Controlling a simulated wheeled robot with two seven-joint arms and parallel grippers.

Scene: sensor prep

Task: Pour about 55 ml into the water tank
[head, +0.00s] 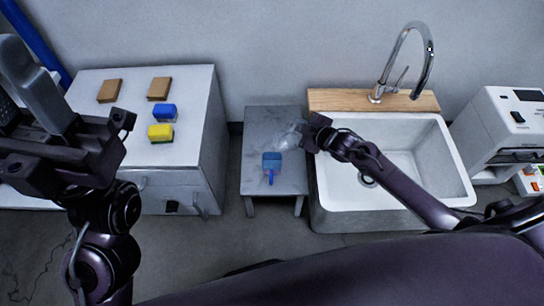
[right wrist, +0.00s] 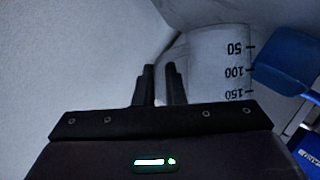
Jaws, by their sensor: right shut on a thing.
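My right gripper (head: 309,132) is shut on a clear beaker (head: 290,138). In the right wrist view the beaker (right wrist: 215,65) shows dark marks 50, 100 and 150 beside my fingers (right wrist: 160,85). Its water level cannot be made out. A blue container (head: 272,160) with a handle-like part towards me stands on a small grey table, just below and left of the beaker. It may be the water tank. Blue parts (right wrist: 290,60) show at the right of the wrist view, close to the beaker. My left gripper (head: 70,145) is open and empty at the far left.
The small grey table (head: 255,182) is otherwise clear. A white sink (head: 330,195) with a tall faucet (head: 424,70) stands right of it. A white cabinet (head: 195,115) at left bears two brown blocks, a blue block and a yellow sponge (head: 160,132). A white machine (head: 510,120) stands far right.

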